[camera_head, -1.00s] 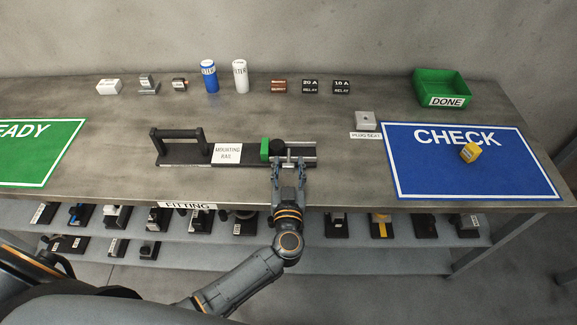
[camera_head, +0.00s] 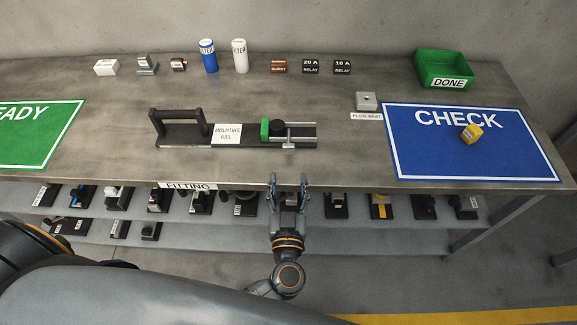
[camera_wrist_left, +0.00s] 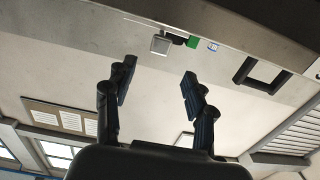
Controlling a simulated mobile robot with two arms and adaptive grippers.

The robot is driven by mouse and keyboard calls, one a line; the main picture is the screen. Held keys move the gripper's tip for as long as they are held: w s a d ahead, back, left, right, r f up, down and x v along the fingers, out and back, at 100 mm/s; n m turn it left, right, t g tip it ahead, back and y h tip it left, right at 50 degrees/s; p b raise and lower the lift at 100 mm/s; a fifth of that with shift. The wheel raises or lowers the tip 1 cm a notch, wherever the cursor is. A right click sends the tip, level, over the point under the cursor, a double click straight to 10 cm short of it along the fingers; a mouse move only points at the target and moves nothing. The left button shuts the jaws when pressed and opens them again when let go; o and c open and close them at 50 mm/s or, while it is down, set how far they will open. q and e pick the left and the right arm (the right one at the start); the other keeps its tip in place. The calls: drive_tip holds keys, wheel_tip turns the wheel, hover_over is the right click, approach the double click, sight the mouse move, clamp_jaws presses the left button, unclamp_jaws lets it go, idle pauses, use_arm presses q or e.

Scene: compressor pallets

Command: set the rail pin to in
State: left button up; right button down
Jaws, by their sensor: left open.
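The mounting rail (camera_head: 190,140) lies on the bench, with a black handle (camera_head: 178,117) at its left end and a white label. Toward its right end are a green block (camera_head: 265,129), a round black knob (camera_head: 278,127) and a thin silver rod with a small tab (camera_head: 289,145) at the front, seemingly the rail pin. How deep the pin sits I cannot tell. My left gripper (camera_head: 288,186) is open and empty at the bench's front edge, apart from the rail. The left wrist view shows its spread fingers (camera_wrist_left: 157,88) and the green block (camera_wrist_left: 193,41) beyond. My right gripper is not in view.
The blue CHECK mat (camera_head: 430,165) holds a yellow part (camera_head: 471,134). A plug seat (camera_head: 366,101) and a green DONE bin (camera_head: 444,70) stand behind. Small parts line the back.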

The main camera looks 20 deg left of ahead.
use_arm(q)
drive_tip(key=shift+s+d, duration=0.15)
drive_tip(key=shift+s, duration=0.3)
